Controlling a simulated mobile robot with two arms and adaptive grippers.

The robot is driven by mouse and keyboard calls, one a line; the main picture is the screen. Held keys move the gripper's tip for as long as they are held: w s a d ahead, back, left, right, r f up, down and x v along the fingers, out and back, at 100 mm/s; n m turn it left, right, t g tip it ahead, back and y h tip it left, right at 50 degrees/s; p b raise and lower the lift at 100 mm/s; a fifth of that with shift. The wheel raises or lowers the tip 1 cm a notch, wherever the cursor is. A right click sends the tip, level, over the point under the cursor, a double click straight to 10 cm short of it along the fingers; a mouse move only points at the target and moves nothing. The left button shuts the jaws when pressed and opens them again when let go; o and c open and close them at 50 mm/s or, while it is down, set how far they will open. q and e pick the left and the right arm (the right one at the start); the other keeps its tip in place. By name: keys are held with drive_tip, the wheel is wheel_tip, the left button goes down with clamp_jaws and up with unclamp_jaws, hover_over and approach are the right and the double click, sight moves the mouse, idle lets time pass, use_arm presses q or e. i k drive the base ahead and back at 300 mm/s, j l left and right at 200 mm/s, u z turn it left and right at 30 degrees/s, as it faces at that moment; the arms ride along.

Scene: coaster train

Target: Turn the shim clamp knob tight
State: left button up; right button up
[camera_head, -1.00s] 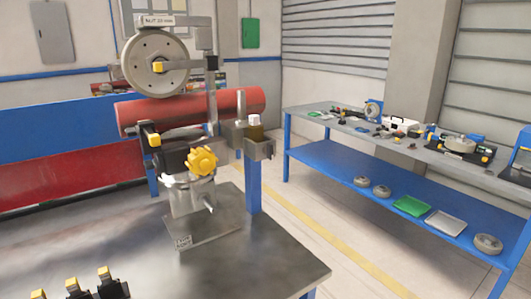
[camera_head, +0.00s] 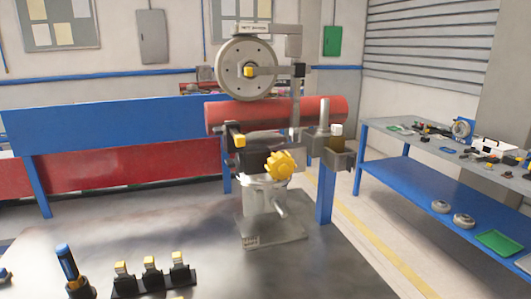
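A yellow lobed knob (camera_head: 279,165) sits on the front of the clamp fixture in the middle of the head view. It is probably the shim clamp knob. The fixture stands on a metal base plate (camera_head: 272,232) on the grey table. A red tube (camera_head: 285,115) lies across the fixture, and a round grey wheel (camera_head: 247,70) with a yellow block at its hub stands above it. Neither of my grippers is in view. How tight the knob is cannot be seen.
Several yellow-topped black pieces (camera_head: 151,275) stand in a rack at the front of the table, beside a blue-handled tool (camera_head: 68,265). A blue workbench (camera_head: 430,190) with parts stands at the right. The table's middle left is clear.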

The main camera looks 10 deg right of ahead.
sight(347, 162)
drive_tip(key=l+z, duration=0.25)
drive_tip(key=l, duration=1)
